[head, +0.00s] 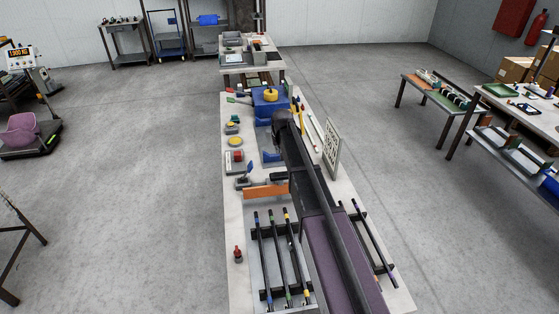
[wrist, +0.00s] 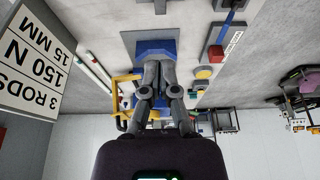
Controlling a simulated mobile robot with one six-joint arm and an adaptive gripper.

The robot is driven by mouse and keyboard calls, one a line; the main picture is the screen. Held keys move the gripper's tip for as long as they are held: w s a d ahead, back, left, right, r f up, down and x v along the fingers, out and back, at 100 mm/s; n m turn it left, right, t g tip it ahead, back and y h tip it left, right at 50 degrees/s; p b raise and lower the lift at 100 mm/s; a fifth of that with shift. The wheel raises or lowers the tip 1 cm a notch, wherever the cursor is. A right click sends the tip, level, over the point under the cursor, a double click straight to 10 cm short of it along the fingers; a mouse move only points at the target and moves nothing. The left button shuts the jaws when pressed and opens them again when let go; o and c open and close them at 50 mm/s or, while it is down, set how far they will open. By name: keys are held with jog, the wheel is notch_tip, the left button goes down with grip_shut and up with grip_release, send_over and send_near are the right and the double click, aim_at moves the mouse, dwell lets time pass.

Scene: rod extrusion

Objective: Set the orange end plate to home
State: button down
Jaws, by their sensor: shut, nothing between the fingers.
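The orange end plate (head: 265,191) is in the head view, standing crosswise on the long bench just beyond the rod rack and left of my arm. Its right end meets my arm in the picture, so I cannot tell if part of it is hidden. I cannot make it out in the wrist view. My gripper (wrist: 160,72) is shut and empty in the wrist view, its fingers in front of the blue fixture (wrist: 157,47). In the head view my arm reaches along the bench past the plate toward the blue fixture (head: 271,101).
A rack of colour-banded rods (head: 279,252) lies at the near end of the bench. A white sign (head: 332,148) stands on the right edge, reading 3 rods, 150 N, 15 mm. A yellow button (head: 235,141) and a red-topped box (head: 236,157) line the left edge.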

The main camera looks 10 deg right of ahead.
notch_tip(320, 180, down, 9)
jog(key=b, duration=0.9)
jog(key=shift+s+f, duration=0.15)
jog(key=shift+s, duration=0.2)
jog(key=shift+s, duration=0.1)
dwell(0.5)
send_near(283, 184)
jog(key=f, duration=0.1)
jog(key=s+f, duration=0.2)
jog(key=f, duration=0.1)
jog(key=shift+s+a+f, duration=0.1)
jog(key=shift+s+a, duration=0.1)
jog(key=shift+a, duration=0.2)
jog(key=shift+w+a, duration=0.1)
